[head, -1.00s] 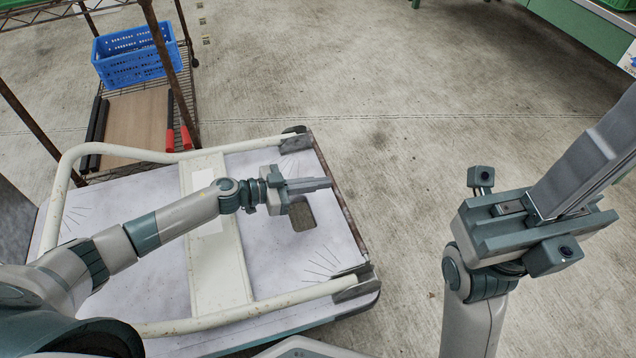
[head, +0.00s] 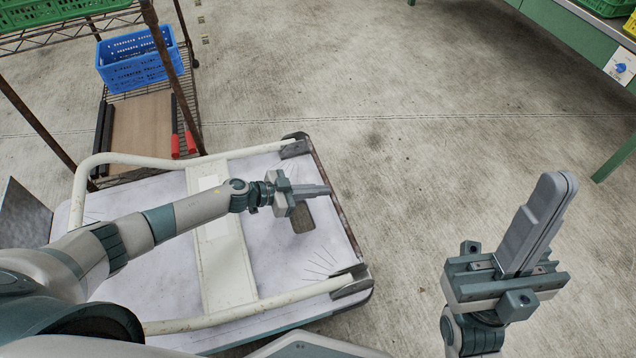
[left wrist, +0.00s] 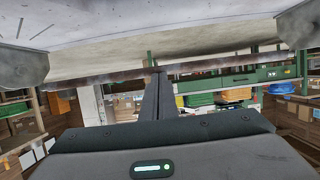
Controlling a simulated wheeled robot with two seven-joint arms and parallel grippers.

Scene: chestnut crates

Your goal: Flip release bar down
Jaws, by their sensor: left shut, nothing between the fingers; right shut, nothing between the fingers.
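The release bar appears to be the thin rusty bar (head: 340,208) running between two dark brackets at the right end of the white platform cart (head: 275,260). It also crosses the left wrist view (left wrist: 100,77). My left gripper (head: 328,190) is shut and empty over the cart, its tips pointing right and lying close to the bar in the picture. In the left wrist view the shut fingers (left wrist: 157,78) overlap the bar's line; I cannot tell whether they touch it. My right gripper (head: 560,182) is shut and empty, away from the cart over the floor at right.
The cart's cream tube handle (head: 110,158) lies folded over its deck. A wire rack with a blue crate (head: 140,60) stands at upper left. A green bench (head: 590,40) is at upper right. Open concrete floor lies between.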

